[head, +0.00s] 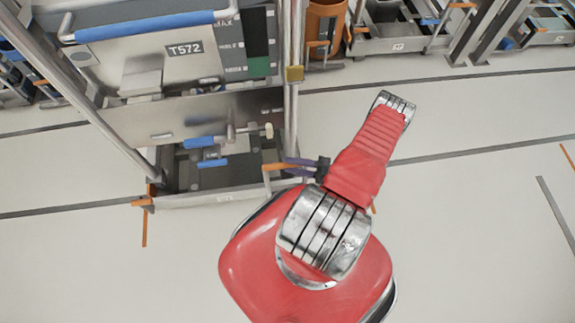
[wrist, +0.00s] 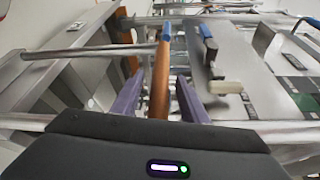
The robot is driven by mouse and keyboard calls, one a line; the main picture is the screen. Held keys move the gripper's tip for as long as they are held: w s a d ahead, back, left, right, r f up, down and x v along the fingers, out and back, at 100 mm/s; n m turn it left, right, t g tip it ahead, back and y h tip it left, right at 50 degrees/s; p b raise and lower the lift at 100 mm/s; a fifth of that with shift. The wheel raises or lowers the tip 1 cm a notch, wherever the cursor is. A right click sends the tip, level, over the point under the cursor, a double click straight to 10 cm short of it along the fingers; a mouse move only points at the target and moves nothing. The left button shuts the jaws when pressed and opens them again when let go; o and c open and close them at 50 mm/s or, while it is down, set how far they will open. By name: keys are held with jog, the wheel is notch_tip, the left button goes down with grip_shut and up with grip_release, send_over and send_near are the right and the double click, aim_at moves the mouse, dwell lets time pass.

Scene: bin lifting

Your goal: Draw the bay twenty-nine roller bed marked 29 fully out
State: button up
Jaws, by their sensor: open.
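A low grey tray-like bed (head: 178,200) stands at floor level under the T572 machine in the head view, with a small white tag on its front edge too small to read. I cannot tell whether it is the one marked 29. My gripper (head: 291,165) is at its right end, with purple fingers beside an orange bar (head: 271,167). In the wrist view my gripper (wrist: 158,98) is open, and an orange bar (wrist: 161,75) shows between the two purple fingers. I cannot tell whether they touch it.
The grey machine marked T572 (head: 187,50) with blue handles stands above the bed, between metal posts (head: 291,90). An orange bin (head: 325,25) and other tagged low frames (head: 395,38) stand at the back.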

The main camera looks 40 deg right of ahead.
jog(key=shift+x, duration=0.95)
jog(key=shift+c, duration=0.4)
jog(key=shift+f, duration=0.1)
grip_shut()
